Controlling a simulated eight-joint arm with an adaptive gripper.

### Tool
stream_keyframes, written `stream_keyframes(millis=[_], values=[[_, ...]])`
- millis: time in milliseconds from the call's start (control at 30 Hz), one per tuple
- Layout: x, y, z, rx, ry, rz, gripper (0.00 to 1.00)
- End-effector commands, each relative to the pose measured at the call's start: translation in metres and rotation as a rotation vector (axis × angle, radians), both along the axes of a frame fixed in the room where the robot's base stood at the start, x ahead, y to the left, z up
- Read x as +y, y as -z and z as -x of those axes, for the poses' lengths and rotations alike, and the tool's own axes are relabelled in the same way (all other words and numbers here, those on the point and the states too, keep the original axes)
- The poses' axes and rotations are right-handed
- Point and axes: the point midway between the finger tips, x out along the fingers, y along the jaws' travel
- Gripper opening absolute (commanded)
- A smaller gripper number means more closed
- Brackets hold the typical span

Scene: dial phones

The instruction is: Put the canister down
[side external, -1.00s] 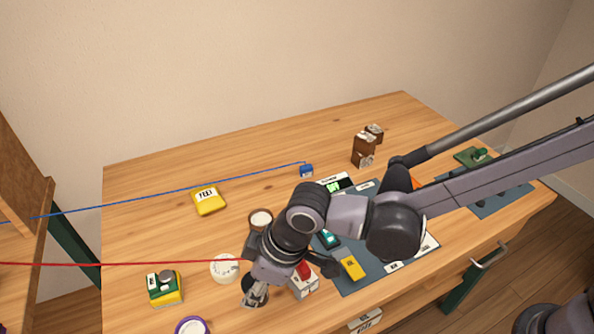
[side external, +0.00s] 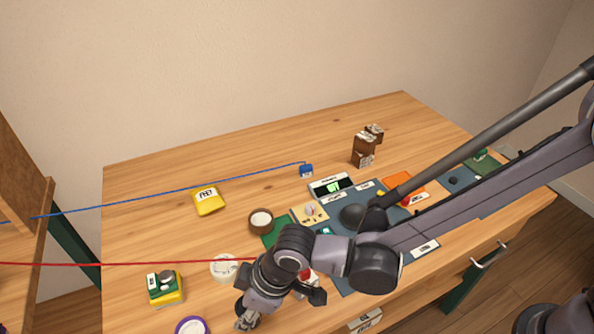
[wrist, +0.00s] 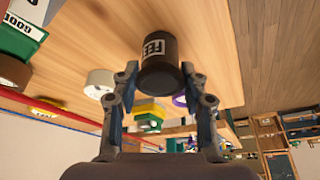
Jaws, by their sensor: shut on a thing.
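The dark brown canister (wrist: 158,65) with a black-and-white label shows in the wrist view. It sits between the two fingers of my gripper (wrist: 160,82), which is shut on it. In the side view my gripper (side external: 247,318) is at the front of the table, right of the purple-rimmed round item, and the arm mostly hides the canister. I cannot tell whether the canister's base touches the table (side external: 150,215).
A white round tub (side external: 225,267) and a green-and-yellow block (side external: 165,287) stand left of my gripper. The purple-rimmed item (side external: 192,327) is close to it. A blue-grey mat (side external: 345,283) with several parts lies to the right. A red cable (side external: 120,264) crosses the left side.

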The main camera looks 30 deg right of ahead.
Motion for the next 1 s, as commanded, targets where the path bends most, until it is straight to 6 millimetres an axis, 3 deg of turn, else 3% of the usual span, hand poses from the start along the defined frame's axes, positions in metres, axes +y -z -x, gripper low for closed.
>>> stream_keyframes(millis=[33, 67, 100, 133, 567, 1000], values=[[0.0, 0.001, 0.0, 0.0, 0.0, 0.0, 0.18], [0.0, 0.001, 0.0, 0.0, 0.0, 0.0, 0.53], [0.0, 0.001, 0.0, 0.0, 0.0, 0.0, 0.64], [0.0, 0.001, 0.0, 0.0, 0.0, 0.0, 0.67], [-0.001, -0.005, 0.001, 0.0, 0.0, 0.0, 0.67], [-0.021, -0.063, 0.014, 0.0, 0.0, 0.0, 0.67]])
